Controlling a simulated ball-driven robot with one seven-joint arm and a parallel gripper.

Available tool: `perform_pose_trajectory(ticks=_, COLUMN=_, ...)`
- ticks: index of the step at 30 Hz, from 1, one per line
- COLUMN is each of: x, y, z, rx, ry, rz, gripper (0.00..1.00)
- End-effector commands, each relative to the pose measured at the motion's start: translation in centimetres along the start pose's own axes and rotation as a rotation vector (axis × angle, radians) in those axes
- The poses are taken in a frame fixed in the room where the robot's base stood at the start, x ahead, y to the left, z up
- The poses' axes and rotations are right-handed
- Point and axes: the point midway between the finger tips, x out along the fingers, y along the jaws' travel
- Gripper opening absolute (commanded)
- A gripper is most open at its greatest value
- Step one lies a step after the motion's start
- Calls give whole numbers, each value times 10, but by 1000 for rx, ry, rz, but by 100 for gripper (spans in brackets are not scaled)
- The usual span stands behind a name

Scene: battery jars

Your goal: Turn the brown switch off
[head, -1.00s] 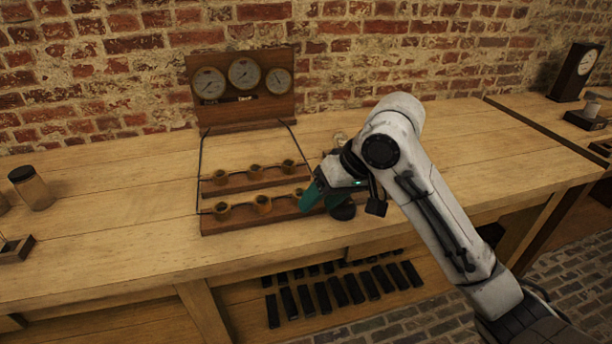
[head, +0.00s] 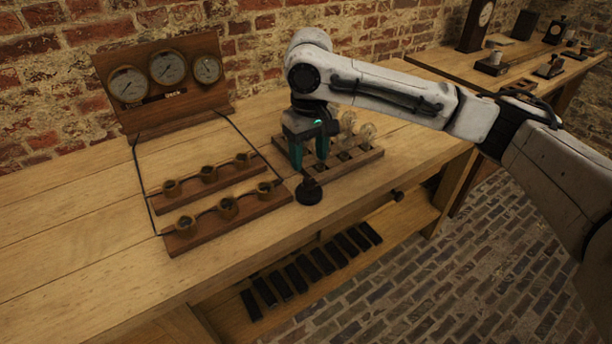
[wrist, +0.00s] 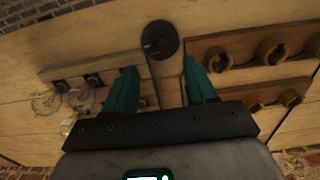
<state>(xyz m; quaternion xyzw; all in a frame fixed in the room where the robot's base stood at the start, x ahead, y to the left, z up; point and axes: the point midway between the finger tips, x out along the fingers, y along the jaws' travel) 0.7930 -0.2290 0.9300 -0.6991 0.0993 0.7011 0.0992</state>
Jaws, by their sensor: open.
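A small dark round switch (head: 308,190) stands on the bench near its front edge, right of the cup racks. It looks almost black here, with a raised knob on a round base. It also shows in the wrist view (wrist: 159,40), ahead of and between my fingertips. My gripper (head: 310,162) points down just behind the switch, its two teal fingers apart and empty. The fingers show spread in the wrist view (wrist: 160,68). I see no contact with the switch, and its on or off setting is too small to tell.
Two wooden racks (head: 225,219) with brass cups stand left of the switch. A gauge panel (head: 165,90) is behind them. A rack with glass bulbs (head: 368,160) is close to my gripper's right. Dark bars (head: 292,277) lie on the shelf below.

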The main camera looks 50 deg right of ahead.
Motion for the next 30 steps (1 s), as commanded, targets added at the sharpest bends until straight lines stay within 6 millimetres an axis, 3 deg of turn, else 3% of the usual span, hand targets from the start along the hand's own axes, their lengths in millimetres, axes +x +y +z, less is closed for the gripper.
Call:
perform_pose_trajectory(ticks=6, x=40, y=0, z=0, rx=1, ry=0, rz=1, gripper=56)
perform_pose_trajectory(ticks=12, x=61, y=0, z=0, rx=-1, ry=0, rz=0, gripper=56)
perform_pose_trajectory(ticks=24, x=66, y=0, z=0, rx=-1, ry=2, rz=0, gripper=55)
perform_pose_trajectory(ticks=30, x=66, y=0, z=0, rx=-1, ry=2, rz=0, gripper=36)
